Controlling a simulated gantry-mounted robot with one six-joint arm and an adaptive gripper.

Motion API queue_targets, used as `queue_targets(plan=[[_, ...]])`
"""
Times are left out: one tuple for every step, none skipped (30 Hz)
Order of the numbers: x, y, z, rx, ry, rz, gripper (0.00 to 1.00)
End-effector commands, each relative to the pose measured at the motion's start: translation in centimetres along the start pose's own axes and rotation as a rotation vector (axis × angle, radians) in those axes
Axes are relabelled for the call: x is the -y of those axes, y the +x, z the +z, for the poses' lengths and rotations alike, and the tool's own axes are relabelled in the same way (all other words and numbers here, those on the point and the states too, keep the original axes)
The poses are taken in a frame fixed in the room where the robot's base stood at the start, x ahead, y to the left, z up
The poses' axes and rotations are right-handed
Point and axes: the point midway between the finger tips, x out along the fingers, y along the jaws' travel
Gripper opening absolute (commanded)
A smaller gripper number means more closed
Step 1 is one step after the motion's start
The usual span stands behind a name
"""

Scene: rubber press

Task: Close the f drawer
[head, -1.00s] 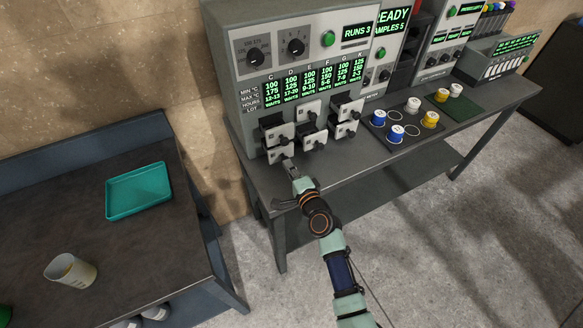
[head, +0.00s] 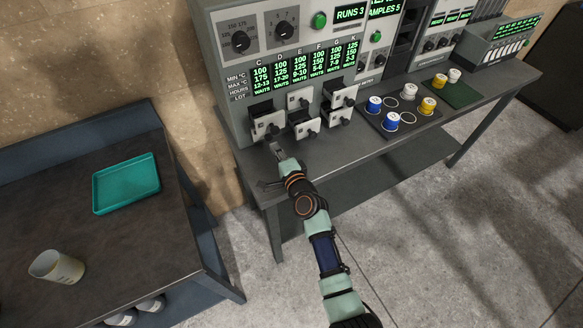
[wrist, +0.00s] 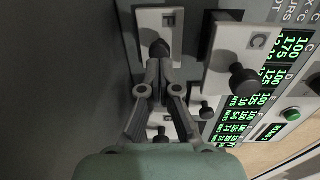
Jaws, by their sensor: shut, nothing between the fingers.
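The f drawer (wrist: 150,22) shows in the wrist view as a pale face with an F label and a dark round knob. Its face looks close to the panel, with no open tray visible. My gripper (wrist: 160,66) is shut and empty, with its fingertips at the knob; I cannot tell whether they touch it. In the head view my gripper (head: 274,147) is just below the C drawer at the lower left of the drawer block. The f drawer is hidden there behind the C drawer and my gripper.
The C drawer (wrist: 243,62) sticks out beside the f drawer. The bench front (head: 330,165) is clear.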

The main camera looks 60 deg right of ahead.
Motion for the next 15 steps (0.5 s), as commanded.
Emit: queue_targets(plan=[[0.4, -1.4, 0.0, 0.000, 0.000, 0.003, 0.00], [0.4, -2.3, 0.0, -0.001, 0.000, 0.003, 0.00], [0.4, -3.5, 0.0, -0.001, 0.000, 0.003, 0.00], [0.3, -4.3, -0.1, -0.002, 0.000, 0.002, 0.00], [0.3, -5.1, -0.1, -0.003, 0.001, 0.002, 0.00], [0.3, -6.2, -0.1, -0.002, 0.001, 0.002, 0.00], [0.2, -6.8, -0.1, -0.002, 0.001, 0.002, 0.00], [0.2, -7.5, -0.1, -0.002, 0.001, 0.001, 0.00], [0.2, -8.2, -0.1, -0.002, 0.001, 0.000, 0.00], [0.1, -8.7, -0.1, -0.002, 0.001, 0.000, 0.00], [0.1, -9.2, -0.1, -0.002, 0.001, 0.000, 0.00], [0.1, -9.6, -0.1, -0.002, 0.000, 0.000, 0.00], [0.1, -9.9, -0.1, -0.002, 0.000, -0.001, 0.00], [0.1, -10.1, -0.1, -0.002, 0.000, -0.001, 0.00], [0.1, -10.3, -0.1, -0.002, 0.000, -0.001, 0.00]])
